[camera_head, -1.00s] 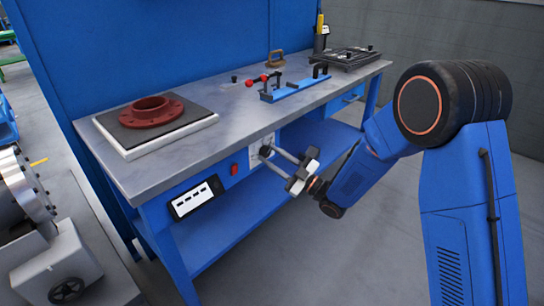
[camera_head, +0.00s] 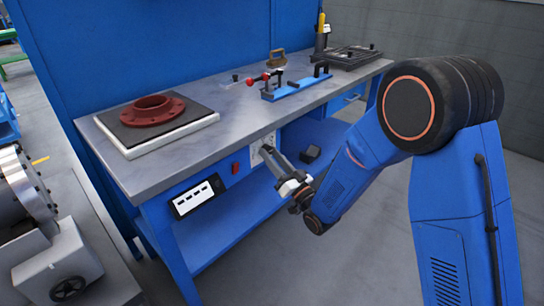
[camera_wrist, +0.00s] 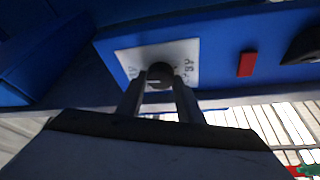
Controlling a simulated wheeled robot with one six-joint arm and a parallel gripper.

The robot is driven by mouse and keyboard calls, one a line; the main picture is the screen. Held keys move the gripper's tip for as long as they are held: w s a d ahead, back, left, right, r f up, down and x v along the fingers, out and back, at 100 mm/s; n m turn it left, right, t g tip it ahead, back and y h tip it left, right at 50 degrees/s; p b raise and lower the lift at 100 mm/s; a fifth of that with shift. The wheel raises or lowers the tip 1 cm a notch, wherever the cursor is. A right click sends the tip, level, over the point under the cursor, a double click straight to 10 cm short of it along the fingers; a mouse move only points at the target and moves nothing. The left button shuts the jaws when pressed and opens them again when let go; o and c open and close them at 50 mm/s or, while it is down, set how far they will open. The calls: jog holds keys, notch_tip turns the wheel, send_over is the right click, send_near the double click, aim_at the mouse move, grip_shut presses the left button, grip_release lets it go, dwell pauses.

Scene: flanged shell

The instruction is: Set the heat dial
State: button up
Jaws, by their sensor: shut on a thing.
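The heat dial is a dark round knob (camera_wrist: 160,74) on a white marked plate (camera_wrist: 190,50) on the blue front of the bench. My gripper (camera_wrist: 160,88) is shut on the knob, one finger on each side of it in the wrist view. In the head view my gripper (camera_head: 266,150) reaches the white plate (camera_head: 258,145) below the bench edge, and its fingers largely hide the knob. The marks on the plate are too small to read.
A red switch (camera_wrist: 247,63) sits right of the plate in the wrist view. A panel with a display (camera_head: 192,198) is further along the bench front. On the bench top are a red flanged part (camera_head: 153,110) and a blue fixture (camera_head: 295,88). A dark block (camera_head: 310,153) sits below.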

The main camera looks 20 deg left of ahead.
jog(key=shift+m+t+h, duration=0.4)
jog(key=shift+m, duration=0.4)
jog(key=o, duration=1.1)
jog(key=shift+c, duration=0.2)
jog(key=v, duration=1.2)
jog(key=shift+w, duration=0.1)
